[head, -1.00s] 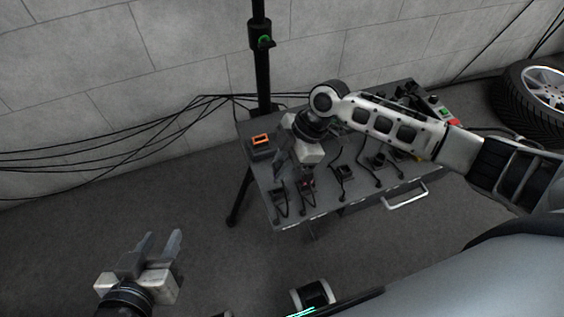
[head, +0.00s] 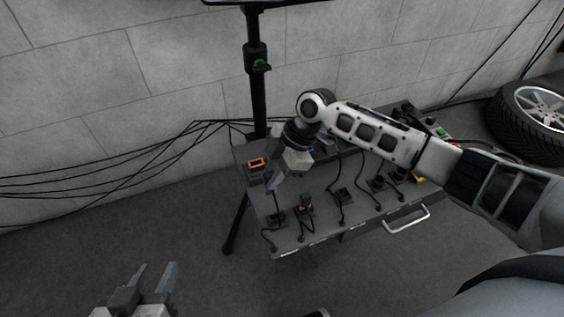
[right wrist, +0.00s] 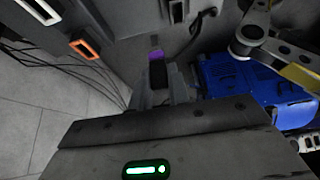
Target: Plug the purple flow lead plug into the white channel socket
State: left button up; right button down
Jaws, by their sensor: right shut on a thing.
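The purple-marked plug (right wrist: 156,54) has a black body and sits between the fingers of my right gripper (right wrist: 160,88) in the right wrist view. The gripper is shut on it. In the head view my right gripper (head: 275,184) hangs over the left part of the grey table; the plug cannot be made out there. In the right wrist view, a socket with a whitish frame (right wrist: 44,10) is at top left, apart from the plug. Another pale-rimmed slot (right wrist: 178,11) is at top centre. My left gripper (head: 152,280) is open and empty, low at left, away from the table.
An orange-framed socket (head: 256,163) stands at the table's back left and shows in the right wrist view (right wrist: 85,48). Several black plugs with cables lie along the table (head: 322,231) front. A blue object (right wrist: 250,85) lies right of the gripper. A black stand (head: 257,95) rises behind.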

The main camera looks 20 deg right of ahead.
jog(key=shift+w+a+b, duration=0.1)
jog(key=shift+w+b, duration=1.2)
jog(key=shift+w, duration=0.65)
jog(key=d, duration=0.7)
jog(key=shift+d, duration=0.25)
jog(key=shift+w, duration=0.1)
